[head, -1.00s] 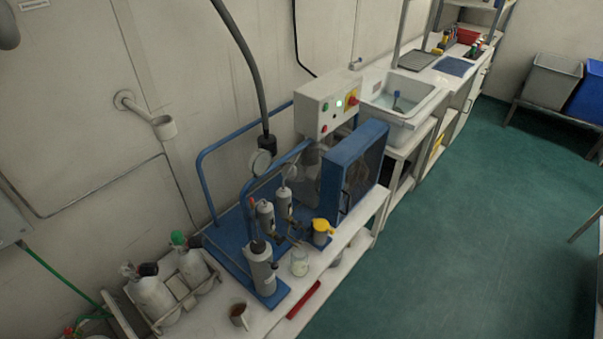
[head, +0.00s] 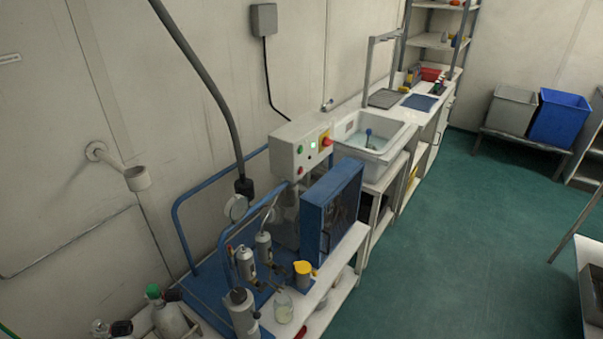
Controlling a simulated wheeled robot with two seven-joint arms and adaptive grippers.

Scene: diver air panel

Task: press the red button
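A pale grey control box (head: 290,150) stands above the blue-framed compressor unit against the wall. On its front face are a small red button (head: 300,170) low at the left, a green button (head: 300,149) above it, and a lit whitish lamp (head: 314,145). A larger red knob on a yellow plate (head: 326,140) is at the right of the face. Neither of my grippers is in view.
The blue frame (head: 181,231) and blue guard (head: 313,222) stand below the box. A jug with yellow lid (head: 304,270), a glass beaker (head: 284,308) and grey cylinders (head: 242,312) occupy the bench front. A sink (head: 372,137) is beyond.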

